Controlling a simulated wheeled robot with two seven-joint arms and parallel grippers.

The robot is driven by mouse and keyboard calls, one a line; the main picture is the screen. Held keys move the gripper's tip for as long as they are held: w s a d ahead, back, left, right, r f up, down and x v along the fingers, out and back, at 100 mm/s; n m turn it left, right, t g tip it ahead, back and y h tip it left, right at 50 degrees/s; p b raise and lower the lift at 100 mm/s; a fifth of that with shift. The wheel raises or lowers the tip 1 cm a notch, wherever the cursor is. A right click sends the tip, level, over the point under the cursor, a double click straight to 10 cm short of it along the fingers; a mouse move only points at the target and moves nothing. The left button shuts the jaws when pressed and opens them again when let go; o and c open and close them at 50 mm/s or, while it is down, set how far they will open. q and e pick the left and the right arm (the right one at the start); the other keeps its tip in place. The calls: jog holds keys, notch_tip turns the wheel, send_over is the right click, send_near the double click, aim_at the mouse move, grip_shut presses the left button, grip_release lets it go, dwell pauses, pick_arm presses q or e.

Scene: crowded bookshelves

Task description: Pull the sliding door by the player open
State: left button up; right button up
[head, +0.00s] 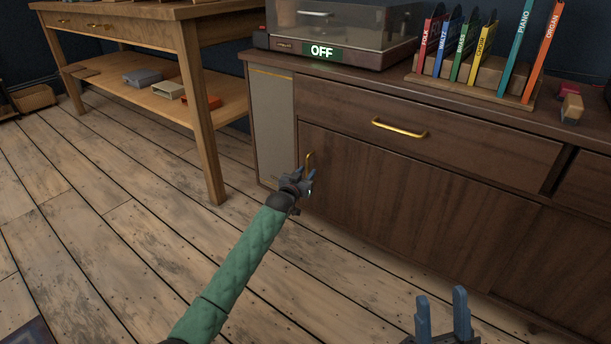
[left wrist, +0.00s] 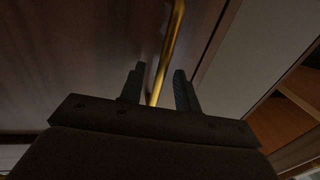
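The player (head: 340,28), with a clear lid and a sign reading OFF, stands on a dark wood cabinet. Below its drawer is the wooden sliding door (head: 420,215), which has an upright brass handle (head: 309,160) near its left edge. My left gripper (head: 308,182) is at the lower part of this handle. In the left wrist view the handle (left wrist: 170,45) runs between the two fingers of my left gripper (left wrist: 160,88), with a gap to the right finger; contact with the left finger is unclear. My right gripper (head: 442,312) is open and empty at the bottom, away from the cabinet.
A pale speaker-like panel (head: 272,125) fills the cabinet's left end. A drawer with a brass handle (head: 399,129) is above the door. Several upright records (head: 460,50) stand on top. A wooden table (head: 205,110) is at left. The plank floor in front is clear.

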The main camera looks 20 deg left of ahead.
pick_arm(q)
grip_shut()
jog(key=shift+d, duration=0.1)
